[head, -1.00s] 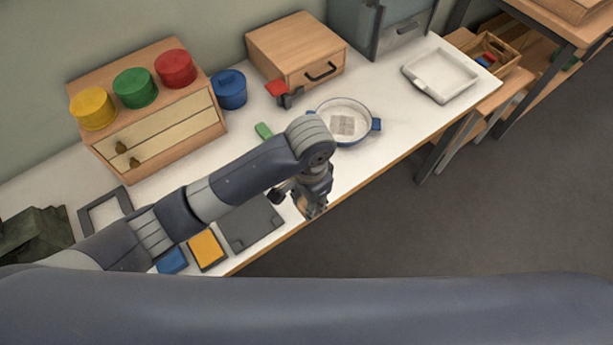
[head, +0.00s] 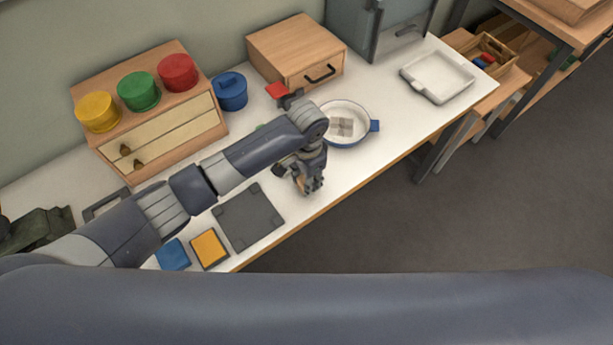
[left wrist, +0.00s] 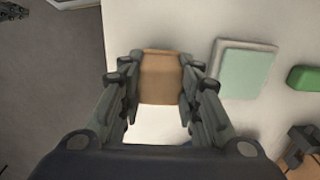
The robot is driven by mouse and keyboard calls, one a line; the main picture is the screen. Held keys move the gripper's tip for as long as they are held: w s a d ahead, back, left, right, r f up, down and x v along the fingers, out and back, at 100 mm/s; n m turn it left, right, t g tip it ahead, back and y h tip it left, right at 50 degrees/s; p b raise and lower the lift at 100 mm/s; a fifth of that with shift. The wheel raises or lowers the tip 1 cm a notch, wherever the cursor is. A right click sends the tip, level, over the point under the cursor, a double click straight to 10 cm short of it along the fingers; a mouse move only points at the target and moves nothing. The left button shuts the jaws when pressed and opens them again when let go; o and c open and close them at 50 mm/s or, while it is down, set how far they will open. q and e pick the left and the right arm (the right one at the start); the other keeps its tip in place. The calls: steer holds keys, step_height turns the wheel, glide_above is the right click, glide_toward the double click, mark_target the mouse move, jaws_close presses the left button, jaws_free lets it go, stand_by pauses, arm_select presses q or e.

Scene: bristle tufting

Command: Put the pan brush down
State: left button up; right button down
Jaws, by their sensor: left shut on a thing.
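My left gripper (head: 312,187) is above the white table near its front edge, between the dark grey mat and the white pan. In the left wrist view my left gripper (left wrist: 160,82) is shut on a plain brown wooden block (left wrist: 161,77), which I take to be the pan brush. Its bristles are hidden, and I cannot tell whether its underside touches the table. The white pan (head: 360,115) with blue handles holds small greyish squares, and my arm covers its left side. My right gripper is not in view.
A dark grey mat (head: 248,217), a yellow pad (head: 209,248) and a blue pad (head: 173,255) lie along the front. The wrist view shows a pale green pad (left wrist: 244,70) and a green object (left wrist: 304,78). A white tray (head: 437,77) is at right.

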arm_select(q)
steer(key=shift+f, duration=0.1)
steer(key=o, duration=0.9)
steer(key=shift+o, duration=0.2)
step_height(320, 180, up, 12)
steer(key=b, duration=0.1)
